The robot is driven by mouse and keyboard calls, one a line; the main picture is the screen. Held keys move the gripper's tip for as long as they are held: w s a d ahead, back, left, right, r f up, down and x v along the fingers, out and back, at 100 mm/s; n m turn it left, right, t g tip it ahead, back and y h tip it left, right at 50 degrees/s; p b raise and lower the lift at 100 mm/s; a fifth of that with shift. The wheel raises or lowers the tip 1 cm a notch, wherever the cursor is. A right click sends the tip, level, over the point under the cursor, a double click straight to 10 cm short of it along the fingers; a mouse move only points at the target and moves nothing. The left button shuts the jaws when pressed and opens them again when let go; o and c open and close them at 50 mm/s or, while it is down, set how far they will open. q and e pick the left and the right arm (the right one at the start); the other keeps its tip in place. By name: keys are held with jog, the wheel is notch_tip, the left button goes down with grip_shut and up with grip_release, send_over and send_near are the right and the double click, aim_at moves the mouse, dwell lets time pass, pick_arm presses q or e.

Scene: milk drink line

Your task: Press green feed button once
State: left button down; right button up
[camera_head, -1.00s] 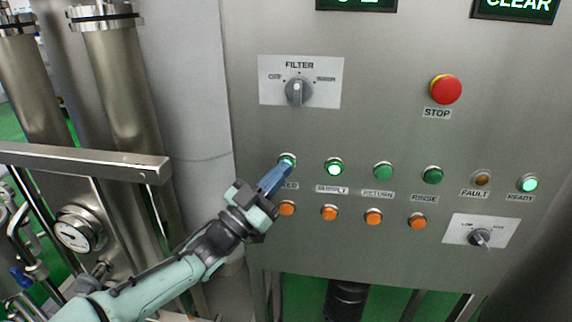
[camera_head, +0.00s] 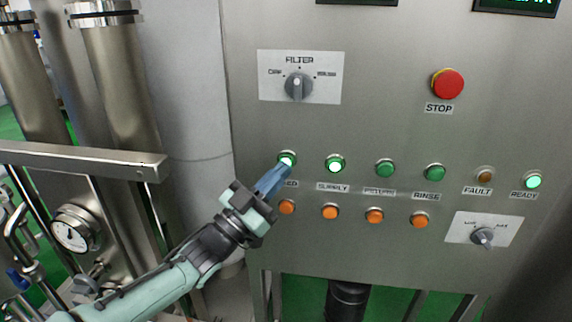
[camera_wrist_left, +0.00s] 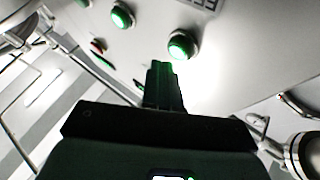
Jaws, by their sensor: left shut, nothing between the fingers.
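My right gripper is not in view.
The supply button (camera_head: 335,164) beside it is lit. Return (camera_head: 385,168) and rinse (camera_head: 435,172) are dull green. Several orange buttons (camera_head: 330,212) sit below. The filter knob (camera_head: 298,86) is above, and the red stop button (camera_head: 447,84) is upper right. Steel pipes (camera_head: 115,90) stand left.

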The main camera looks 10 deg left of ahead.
pick_arm(q)
jog(key=s+b, duration=0.3)
jog(key=s, duration=0.2)
jog(key=shift+b, duration=0.3)
dwell(0.6)
